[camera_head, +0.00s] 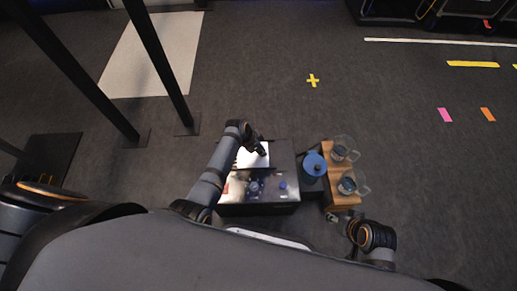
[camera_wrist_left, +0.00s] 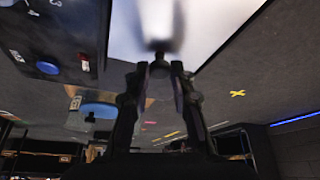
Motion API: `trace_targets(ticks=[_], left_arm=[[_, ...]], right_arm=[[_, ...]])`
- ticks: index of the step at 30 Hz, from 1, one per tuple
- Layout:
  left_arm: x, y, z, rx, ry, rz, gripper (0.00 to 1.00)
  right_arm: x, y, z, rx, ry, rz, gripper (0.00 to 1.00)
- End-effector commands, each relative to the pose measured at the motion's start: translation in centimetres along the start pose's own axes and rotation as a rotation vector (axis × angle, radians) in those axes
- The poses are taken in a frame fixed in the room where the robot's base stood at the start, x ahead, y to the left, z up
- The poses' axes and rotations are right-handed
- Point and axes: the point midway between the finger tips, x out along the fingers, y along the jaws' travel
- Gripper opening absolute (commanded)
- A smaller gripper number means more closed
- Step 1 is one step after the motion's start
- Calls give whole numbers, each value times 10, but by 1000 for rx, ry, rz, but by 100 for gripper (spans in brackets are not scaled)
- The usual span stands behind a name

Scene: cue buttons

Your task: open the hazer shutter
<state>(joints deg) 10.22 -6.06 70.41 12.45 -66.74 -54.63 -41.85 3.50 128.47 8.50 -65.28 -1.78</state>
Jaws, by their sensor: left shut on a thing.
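A dark box-like unit (camera_head: 284,153), which seems to be the hazer, stands below me with a white panel (camera_head: 247,159) on its top. The panel fills the upper part of the left wrist view (camera_wrist_left: 215,22). My left gripper (camera_head: 260,151) is over the panel's right edge. In the left wrist view its fingers (camera_wrist_left: 160,63) close on a small, blurred dark tab (camera_wrist_left: 159,45) against the white panel. I cannot tell whether this tab is the shutter's handle. My right arm is folded at the lower right; its fingers are not clear.
A lower shelf (camera_head: 235,209) on the near side has a blue knob (camera_head: 282,184) and small items. A blue-lidded jug (camera_head: 314,164) stands to the right. Beside it, a wooden board (camera_head: 341,200) carries two glass mugs (camera_head: 339,153). The floor beyond is clear around a yellow cross (camera_head: 313,80).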

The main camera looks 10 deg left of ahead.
Motion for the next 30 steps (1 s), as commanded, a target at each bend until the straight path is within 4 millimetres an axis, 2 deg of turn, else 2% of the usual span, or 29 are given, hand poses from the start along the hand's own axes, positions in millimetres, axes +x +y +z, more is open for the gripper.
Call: trace_targets(ticks=[1, 5, 6, 14, 17, 20, 27, 30], left_arm=[[1, 0, 2, 0, -3, 1, 27], [0, 0, 1, 0, -2, 1, 45], [0, 0, 1, 0, -2, 0, 46], [-1, 0, 1, 0, -1, 0, 46], [-8, -1, 0, 1, 0, -3, 46], [-25, -1, 1, 1, 0, -4, 46], [-84, -1, 1, 1, 0, -3, 46], [-102, -1, 1, 1, -1, -3, 46]], right_arm=[[0, 0, 0, 0, 0, 0, 40], [0, 0, 0, 0, 0, 0, 40], [0, 0, 0, 0, 0, 0, 40], [0, 0, -1, 0, 3, 0, 40], [0, 0, -1, 0, 4, 0, 40], [0, 0, -1, 0, 3, 0, 40], [0, 0, -1, 0, 3, 0, 40], [0, 0, -1, 0, 2, 0, 40]])
